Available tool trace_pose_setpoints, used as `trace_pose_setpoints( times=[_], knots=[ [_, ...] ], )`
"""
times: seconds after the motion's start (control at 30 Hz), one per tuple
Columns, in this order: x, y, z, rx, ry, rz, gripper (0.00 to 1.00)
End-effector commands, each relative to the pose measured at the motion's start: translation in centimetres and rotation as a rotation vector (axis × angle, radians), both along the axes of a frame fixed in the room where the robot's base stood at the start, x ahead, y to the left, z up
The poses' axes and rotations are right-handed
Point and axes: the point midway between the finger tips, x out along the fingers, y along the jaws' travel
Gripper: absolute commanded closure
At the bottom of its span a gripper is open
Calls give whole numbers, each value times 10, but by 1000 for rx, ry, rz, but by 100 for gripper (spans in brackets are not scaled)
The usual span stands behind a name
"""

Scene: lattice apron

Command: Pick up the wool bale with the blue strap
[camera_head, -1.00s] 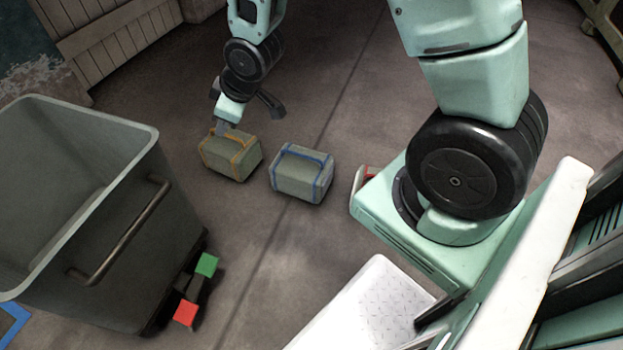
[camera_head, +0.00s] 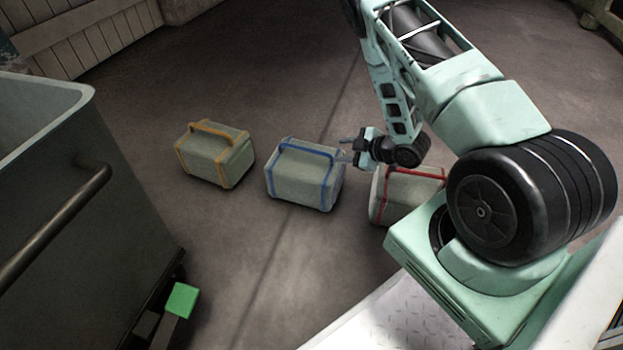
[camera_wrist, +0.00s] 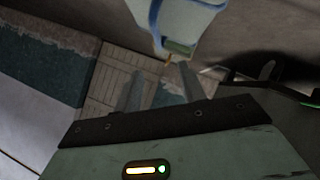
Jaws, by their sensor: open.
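The wool bale with the blue strap (camera_head: 300,185) is a grey-green block with a blue handle on top. It stands on the floor in the middle of the head view. My gripper (camera_head: 345,157) is at its upper right edge, between it and the red-strapped bale; whether it touches is unclear. In the wrist view, a pale block with blue edging (camera_wrist: 188,22) shows at the top, beyond the two fingers of my gripper (camera_wrist: 160,78). The fingers are apart, with no bale between them.
An orange-strapped bale (camera_head: 215,155) stands to the left. A red-strapped bale (camera_head: 400,196) stands close on the right, partly hidden by my arm. A large grey bin (camera_head: 70,215) with a handle fills the left. Floor in front of the blue-strapped bale is clear.

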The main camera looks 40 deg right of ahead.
Motion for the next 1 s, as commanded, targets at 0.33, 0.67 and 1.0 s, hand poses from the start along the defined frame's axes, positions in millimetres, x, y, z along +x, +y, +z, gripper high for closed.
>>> trace_pose_setpoints(
  times=[0.33,0.67,1.0],
  knots=[
    [43,14,-34,0,-9,8,59],
    [92,30,-62,1,-8,5,59],
    [111,34,-72,1,-8,3,59]
  ],
)
